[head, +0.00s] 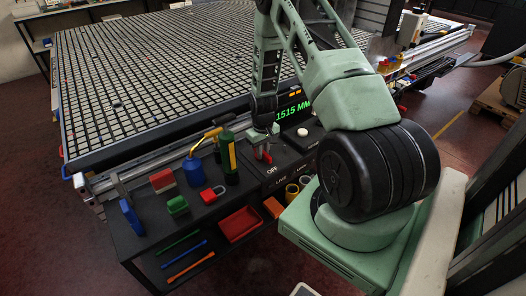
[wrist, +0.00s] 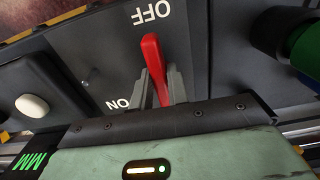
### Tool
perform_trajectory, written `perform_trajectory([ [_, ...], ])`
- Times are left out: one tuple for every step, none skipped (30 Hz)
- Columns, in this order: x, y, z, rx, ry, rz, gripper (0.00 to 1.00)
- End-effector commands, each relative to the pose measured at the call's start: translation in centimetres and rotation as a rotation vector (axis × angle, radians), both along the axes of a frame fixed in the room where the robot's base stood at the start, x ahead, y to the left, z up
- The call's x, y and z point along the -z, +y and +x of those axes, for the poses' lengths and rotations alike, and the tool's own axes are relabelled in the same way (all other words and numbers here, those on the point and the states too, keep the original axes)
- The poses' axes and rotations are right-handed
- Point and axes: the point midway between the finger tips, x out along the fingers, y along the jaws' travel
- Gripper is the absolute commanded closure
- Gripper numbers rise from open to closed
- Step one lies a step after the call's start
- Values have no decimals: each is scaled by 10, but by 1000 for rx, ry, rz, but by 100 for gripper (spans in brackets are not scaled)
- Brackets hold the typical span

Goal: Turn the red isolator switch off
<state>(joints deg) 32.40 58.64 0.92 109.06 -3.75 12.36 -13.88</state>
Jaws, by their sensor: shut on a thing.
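The red isolator switch lever (wrist: 153,55) stands on a dark panel between the OFF label (wrist: 151,12) and the ON label (wrist: 118,103) in the wrist view. My gripper (wrist: 163,85) is shut on the lever, with one grey finger on each side. The fingers hide part of the lever, on the ON side of the panel. In the head view my gripper (head: 264,152) is at the panel beside the OFF label (head: 272,169); the lever there is small and mostly covered.
A white button (wrist: 32,106) is left of the lever in the wrist view. In the head view a dark green bottle (head: 229,160), a blue can (head: 195,172) and a red padlock (head: 210,195) stand left of my gripper. A green-lit display (head: 292,112) is behind it.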

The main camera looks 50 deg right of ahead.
Motion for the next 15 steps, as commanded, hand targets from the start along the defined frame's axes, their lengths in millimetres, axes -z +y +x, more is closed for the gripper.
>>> perform_trajectory([
  [-1,0,2,2,-4,-1,100],
  [-1,0,2,2,-4,-1,100],
  [-1,0,2,2,-4,-1,75],
  [-1,0,2,2,-4,-1,67],
  [-1,0,2,2,-4,-1,62],
  [-1,0,1,1,-3,-1,62],
  [-1,0,1,1,-3,-1,62],
  [-1,0,1,1,-3,-1,62],
  [-1,0,1,1,-2,0,62],
  [-1,0,1,1,-2,0,62],
  [0,0,1,1,-2,0,62],
  [-1,0,1,1,-2,0,62],
  [-1,0,1,1,-2,0,62],
  [-2,0,1,0,-2,0,62],
  [-3,0,1,0,-2,0,62],
])
